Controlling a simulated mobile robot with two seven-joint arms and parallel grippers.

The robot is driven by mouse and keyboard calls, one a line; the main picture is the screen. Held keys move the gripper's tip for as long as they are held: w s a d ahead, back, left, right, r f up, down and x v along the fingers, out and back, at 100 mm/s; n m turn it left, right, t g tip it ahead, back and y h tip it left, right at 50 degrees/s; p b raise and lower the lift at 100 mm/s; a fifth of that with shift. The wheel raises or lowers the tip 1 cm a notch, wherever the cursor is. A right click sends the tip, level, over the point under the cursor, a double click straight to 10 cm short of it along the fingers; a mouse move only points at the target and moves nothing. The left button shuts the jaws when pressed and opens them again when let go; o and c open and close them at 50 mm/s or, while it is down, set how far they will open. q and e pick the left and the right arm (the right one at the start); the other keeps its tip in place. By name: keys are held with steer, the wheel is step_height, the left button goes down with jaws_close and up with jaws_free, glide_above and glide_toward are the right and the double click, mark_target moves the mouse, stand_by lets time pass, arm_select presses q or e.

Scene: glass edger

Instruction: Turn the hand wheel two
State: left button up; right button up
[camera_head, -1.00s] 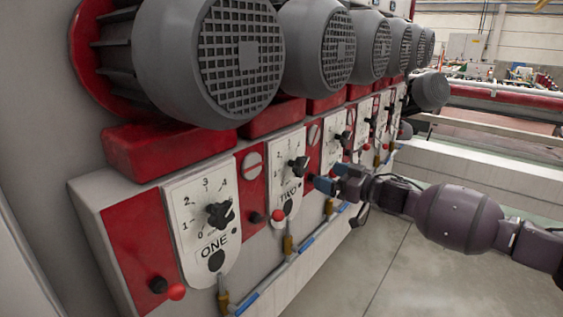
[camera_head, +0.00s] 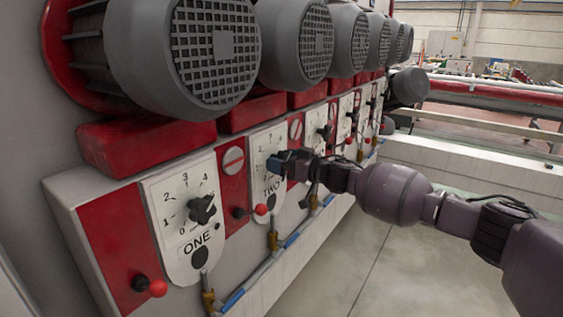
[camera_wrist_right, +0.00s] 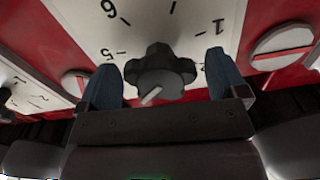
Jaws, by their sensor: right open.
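The hand wheel two is a black lobed knob on a white dial plate marked TWO (camera_head: 272,187). In the head view my right gripper (camera_head: 279,163) is in front of it and hides most of the knob. In the right wrist view the hand wheel two (camera_wrist_right: 160,75) sits between the two blue fingertips of my right gripper (camera_wrist_right: 167,80). The fingers are spread, with a visible gap on each side of the knob. A pale pointer mark on the knob points down and left in that view. My left gripper is not in view.
Hand wheel one (camera_head: 202,209) is on the plate to the left. A red ball lever (camera_head: 260,209) sits low left of plate two. Slotted round caps (camera_head: 233,160) sit between the plates. Grey motors (camera_head: 297,45) overhang above. The floor (camera_head: 340,262) at right is clear.

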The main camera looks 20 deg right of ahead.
steer(key=shift+w+a, duration=0.25)
steer(key=shift+w, duration=0.05)
steer(key=c, duration=0.9)
steer(key=shift+c, duration=0.2)
steer(key=shift+r+n, duration=0.1)
steer(key=shift+n, duration=0.2)
